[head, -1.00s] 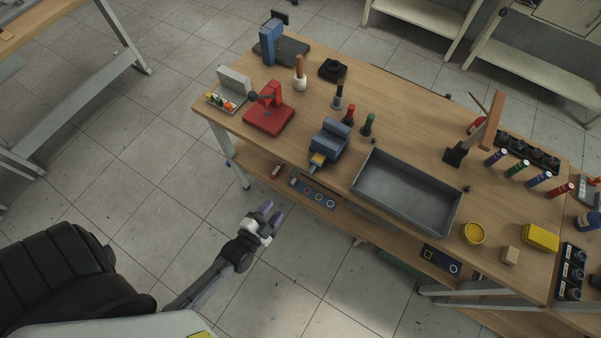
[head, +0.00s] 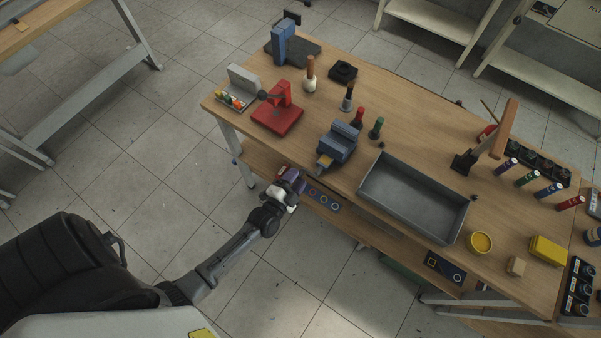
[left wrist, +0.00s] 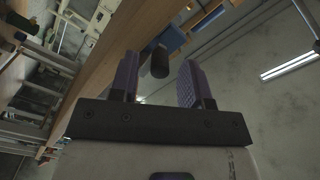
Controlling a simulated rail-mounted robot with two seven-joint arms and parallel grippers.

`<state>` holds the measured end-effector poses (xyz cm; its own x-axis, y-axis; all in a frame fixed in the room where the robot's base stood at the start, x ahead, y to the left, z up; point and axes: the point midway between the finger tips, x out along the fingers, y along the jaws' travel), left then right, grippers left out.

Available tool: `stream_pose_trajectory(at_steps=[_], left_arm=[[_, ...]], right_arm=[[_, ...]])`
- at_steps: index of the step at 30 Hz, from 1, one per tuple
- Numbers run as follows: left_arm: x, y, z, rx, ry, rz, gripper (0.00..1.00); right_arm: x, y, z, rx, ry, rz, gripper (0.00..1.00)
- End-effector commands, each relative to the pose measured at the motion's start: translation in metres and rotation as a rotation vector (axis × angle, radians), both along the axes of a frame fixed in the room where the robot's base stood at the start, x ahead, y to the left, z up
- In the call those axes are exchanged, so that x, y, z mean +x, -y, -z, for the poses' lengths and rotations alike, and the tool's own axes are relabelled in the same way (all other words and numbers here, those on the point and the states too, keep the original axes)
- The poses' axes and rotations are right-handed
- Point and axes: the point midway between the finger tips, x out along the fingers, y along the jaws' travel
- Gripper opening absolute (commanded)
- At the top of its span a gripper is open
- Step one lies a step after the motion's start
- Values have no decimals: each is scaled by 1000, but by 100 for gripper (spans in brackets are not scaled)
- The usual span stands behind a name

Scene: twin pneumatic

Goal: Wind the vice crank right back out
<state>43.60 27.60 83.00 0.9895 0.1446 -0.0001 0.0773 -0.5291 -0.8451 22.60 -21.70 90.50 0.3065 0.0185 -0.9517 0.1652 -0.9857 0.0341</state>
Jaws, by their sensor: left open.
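The blue vice (head: 339,142) sits at the near edge of the bench, with a yellow part (head: 324,161) at its front. In the left wrist view the blue vice body (left wrist: 172,38) shows beyond the fingers, and a dark rounded crank handle (left wrist: 159,62) hangs between and beyond the fingertips. My left gripper (head: 293,180) is in front of the bench edge, just below and left of the vice. Its two purple fingers (left wrist: 158,80) are open, and nothing is gripped. My right gripper is not in view.
The wooden bench (head: 400,125) has its near edge close to my left gripper. A grey metal tray (head: 410,200) lies right of the vice, a red press (head: 277,112) left of it. A panel with rings (head: 323,197) is below.

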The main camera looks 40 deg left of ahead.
Motion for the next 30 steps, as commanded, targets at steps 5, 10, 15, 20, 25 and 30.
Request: stream_pose_trajectory(at_steps=[5,10,15,20,25,30], left_arm=[[18,-3,0,-2,1,-1,43],[25,-4,0,-1,2,0,43],[26,-4,0,-1,0,0,43],[26,-4,0,-1,0,0,42],[26,-4,0,-1,0,0,26],[26,-4,0,-1,1,-1,10]], right_arm=[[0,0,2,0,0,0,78],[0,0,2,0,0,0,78],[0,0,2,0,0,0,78],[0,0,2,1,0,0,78],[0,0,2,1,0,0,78],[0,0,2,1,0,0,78]])
